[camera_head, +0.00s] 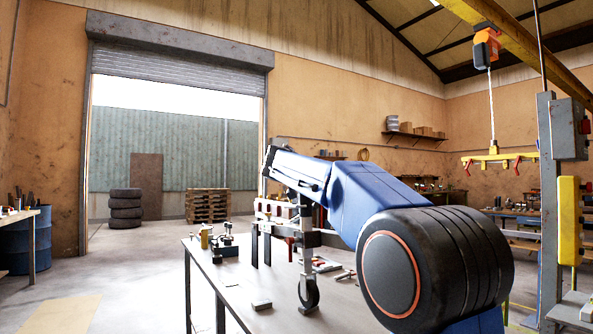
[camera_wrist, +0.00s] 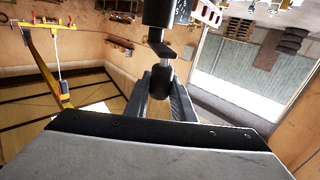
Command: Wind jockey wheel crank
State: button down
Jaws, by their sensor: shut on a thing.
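The jockey wheel (camera_head: 309,294) stands at the middle of the head view, its small dark wheel low by the workbench top and its grey post (camera_head: 307,250) upright above. My blue arm crosses in front from the right and hides part of the post's top. In the wrist view the black crank handle (camera_wrist: 162,74) sits between the two fingers of my gripper (camera_wrist: 161,88), which is shut on it. A dark crank arm (camera_wrist: 160,45) joins the handle to a thicker black cylinder (camera_wrist: 158,12). The fingers hide part of the handle.
The grey workbench (camera_head: 225,285) holds small tools and a dark block (camera_head: 224,246) left of the wheel. A yellow hoist beam (camera_head: 500,157) hangs at right. Stacked tyres (camera_head: 125,208) and pallets (camera_head: 207,205) stand near the open door. The floor at left is largely clear.

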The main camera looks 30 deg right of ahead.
jog(key=shift+s+d+n+t+y, duration=0.25)
jog(key=shift+n+t+y, duration=0.2)
jog(key=shift+y, duration=0.25)
jog(key=c, duration=1.5)
grip_release()
jog(key=shift+a, duration=0.1)
jog(key=v, duration=1.7)
jog(key=shift+s, duration=0.2)
